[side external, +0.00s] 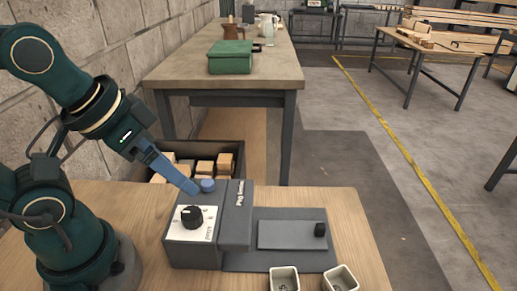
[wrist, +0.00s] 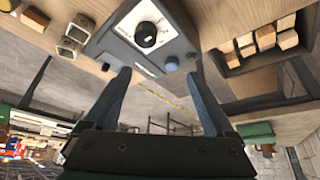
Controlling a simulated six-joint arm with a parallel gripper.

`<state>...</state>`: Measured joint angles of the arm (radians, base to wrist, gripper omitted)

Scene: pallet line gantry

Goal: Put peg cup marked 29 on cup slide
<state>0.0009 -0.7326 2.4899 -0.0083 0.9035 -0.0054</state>
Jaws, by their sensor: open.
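Two small square cream cups with dark insides, the left cup (side external: 284,279) and the right cup (side external: 341,279), stand at the table's front edge in the side view. Marks inside them are too small to read surely. In the wrist view, cups (wrist: 68,48) show at the upper left. The cup slide (side external: 292,235) is a flat grey plate with a black knob, on the right of the grey machine (side external: 236,222); no cup is on it. My gripper (side external: 194,188) is open and empty above the machine's back left, near its blue button. Its spread fingers (wrist: 159,73) show in the wrist view.
The machine has a white panel with a black dial (side external: 191,217) and a blue button (side external: 207,185). A dark crate (side external: 238,158) of wooden blocks stands behind it. The wooden table (side external: 350,215) is clear at the right edge. A bench (side external: 180,70) stands farther back.

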